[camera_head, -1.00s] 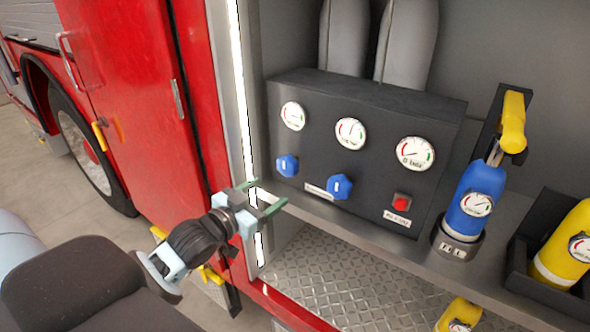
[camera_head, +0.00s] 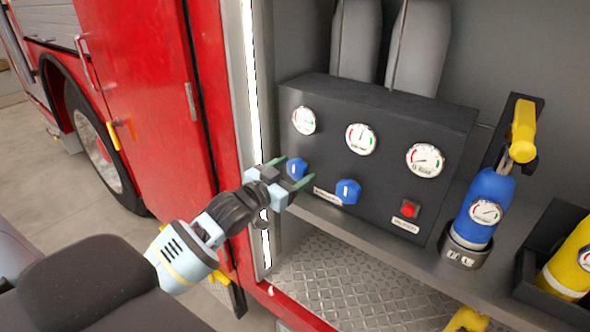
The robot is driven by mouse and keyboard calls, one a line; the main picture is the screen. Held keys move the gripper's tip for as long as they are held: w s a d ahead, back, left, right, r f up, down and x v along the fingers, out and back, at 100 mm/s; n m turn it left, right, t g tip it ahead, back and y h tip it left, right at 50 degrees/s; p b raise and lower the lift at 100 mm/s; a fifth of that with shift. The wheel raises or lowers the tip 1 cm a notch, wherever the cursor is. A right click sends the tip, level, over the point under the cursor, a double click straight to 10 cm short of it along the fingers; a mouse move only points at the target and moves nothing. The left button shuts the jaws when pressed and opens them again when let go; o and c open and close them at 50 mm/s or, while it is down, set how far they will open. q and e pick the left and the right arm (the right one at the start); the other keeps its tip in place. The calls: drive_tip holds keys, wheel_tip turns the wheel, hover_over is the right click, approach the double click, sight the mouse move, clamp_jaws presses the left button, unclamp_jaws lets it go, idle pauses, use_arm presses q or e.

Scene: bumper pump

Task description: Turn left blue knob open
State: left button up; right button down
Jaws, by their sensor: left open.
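The left blue knob (camera_head: 296,169) sits on the front of the black control panel (camera_head: 379,112), below the left gauge. A second blue knob (camera_head: 348,191) is to its right and a little lower. My left gripper (camera_head: 294,172) is open, with its green-tipped fingers pointing at the panel. In the picture the left knob shows between the two fingertips. I cannot tell whether the fingers touch it. My right gripper is not in view.
Three white gauges, the left one (camera_head: 304,120) among them, line the panel above a red button (camera_head: 410,208). A blue bottle (camera_head: 481,208) and a yellow bottle (camera_head: 571,262) stand to the right. The red door (camera_head: 150,100) is at left.

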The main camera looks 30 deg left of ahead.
use_arm(q)
drive_tip(key=shift+w+d, duration=0.15)
drive_tip(key=shift+w, duration=0.45)
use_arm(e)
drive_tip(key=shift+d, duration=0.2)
use_arm(q)
drive_tip(key=shift+c, duration=0.4)
